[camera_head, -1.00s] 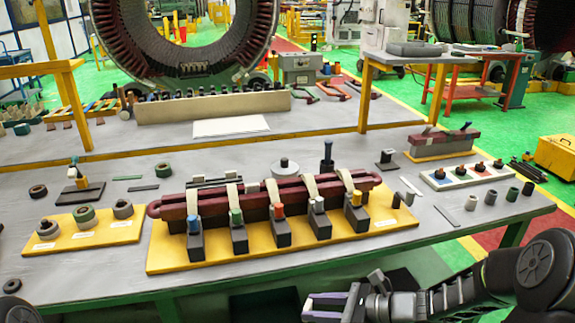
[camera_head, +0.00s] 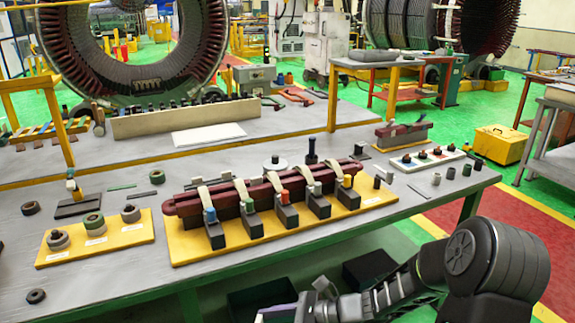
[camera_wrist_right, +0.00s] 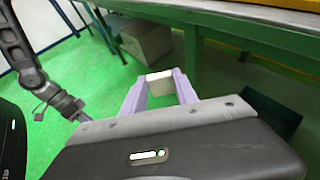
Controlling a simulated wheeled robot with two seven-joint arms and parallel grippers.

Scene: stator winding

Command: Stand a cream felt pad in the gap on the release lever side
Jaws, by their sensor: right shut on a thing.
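My right gripper (camera_wrist_right: 160,77) has its two lilac fingers shut on a small cream block, the felt pad (camera_wrist_right: 159,85), in the right wrist view. It is held below table height, in front of the bench and apart from it. In the head view part of this gripper (camera_head: 280,314) shows at the bottom edge; the pad cannot be made out there. The dark red coil bar (camera_head: 263,193) lies on a yellow base plate (camera_head: 300,236) with cream straps over it and a row of dark clamp blocks with coloured tops. The gap and the release lever cannot be told apart. My left gripper is not seen.
The bench front edge (camera_head: 420,208) lies between my right arm and the plate. A yellow ring board (camera_head: 97,249) is at left, a white tray (camera_head: 432,160) at right. Dark bins (camera_head: 370,268) stand under the bench. A brown box (camera_wrist_right: 146,42) is on the floor.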

